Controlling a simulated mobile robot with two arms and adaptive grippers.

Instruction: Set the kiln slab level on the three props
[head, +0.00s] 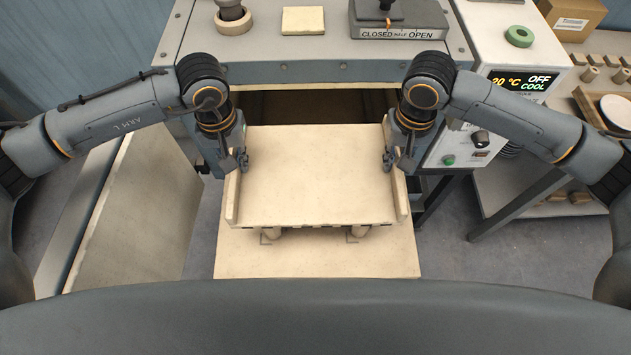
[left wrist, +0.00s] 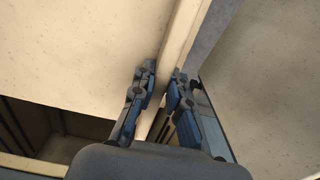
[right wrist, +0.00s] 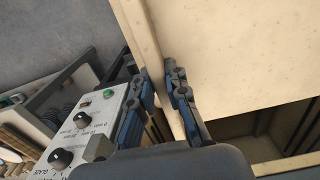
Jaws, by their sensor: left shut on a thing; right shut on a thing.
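The kiln slab (head: 312,180) is a wide cream plate with a raised rim along its left and right sides, and it looks about level. My left gripper (head: 241,162) is shut on its left rim (left wrist: 180,40). My right gripper (head: 389,162) is shut on its right rim (right wrist: 143,35). Two short props, the left one (head: 271,234) and the right one (head: 357,232), show below the slab's front edge, on a pale base plate (head: 320,263). The third prop is hidden. I cannot tell whether the slab touches the props.
The kiln's dark opening (head: 315,107) lies behind the slab, under its grey top (head: 270,72). A control box (head: 510,75) stands close to my right arm. A side table with small parts and a white dish (head: 617,110) is at the far right. A pale panel (head: 140,210) is at left.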

